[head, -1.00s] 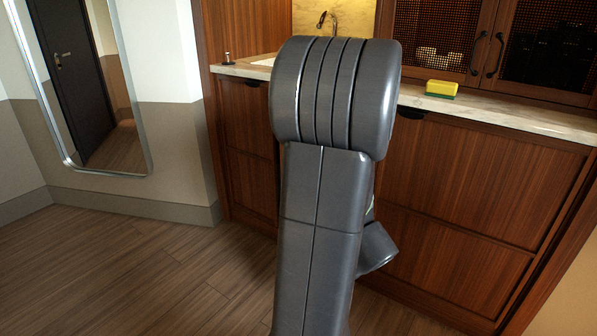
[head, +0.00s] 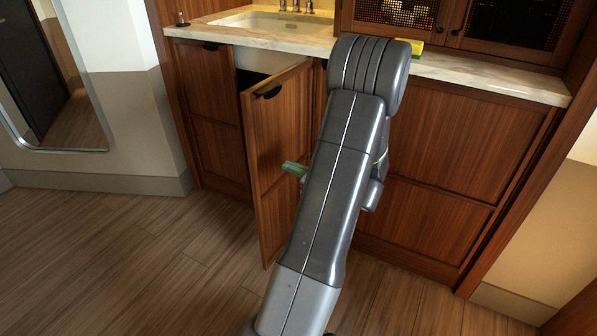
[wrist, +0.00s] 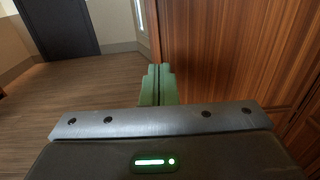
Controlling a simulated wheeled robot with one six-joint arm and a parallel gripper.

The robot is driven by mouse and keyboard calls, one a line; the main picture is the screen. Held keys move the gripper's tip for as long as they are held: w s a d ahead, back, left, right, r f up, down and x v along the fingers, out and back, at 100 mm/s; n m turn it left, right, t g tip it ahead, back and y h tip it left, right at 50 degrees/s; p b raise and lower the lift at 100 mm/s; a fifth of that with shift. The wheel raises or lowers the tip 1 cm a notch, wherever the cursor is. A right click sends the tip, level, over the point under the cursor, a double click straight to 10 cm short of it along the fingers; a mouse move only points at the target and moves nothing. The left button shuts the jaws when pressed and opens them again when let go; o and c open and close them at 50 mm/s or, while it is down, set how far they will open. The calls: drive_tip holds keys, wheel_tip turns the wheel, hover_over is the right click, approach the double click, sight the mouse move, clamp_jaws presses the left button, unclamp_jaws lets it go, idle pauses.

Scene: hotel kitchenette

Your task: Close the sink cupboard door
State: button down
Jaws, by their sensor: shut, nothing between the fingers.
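The sink cupboard door (head: 270,125) is brown wood with a dark pull (head: 267,91) at its top. It stands ajar, swung out from the counter front, with a dark gap at its left edge. My gripper (head: 294,169) shows green fingertips in front of the door's outer face, right of its middle; I cannot tell whether they touch it. In the wrist view my gripper's green fingers (wrist: 157,85) are together and empty, with a wood panel (wrist: 230,50) close on the right.
The marble counter (head: 480,78) holds the sink (head: 265,20) and a yellow sponge (head: 415,46). A shut cupboard panel (head: 205,80) is left of the door. The wood floor (head: 120,250) at left is clear. A mirror (head: 60,110) is on the left wall.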

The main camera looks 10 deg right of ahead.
sight(256, 154)
drive_tip(key=b+x, duration=0.2)
drive_tip(key=x, duration=0.7)
drive_tip(key=shift+a, duration=0.15)
drive_tip(key=shift+w+a, duration=0.1)
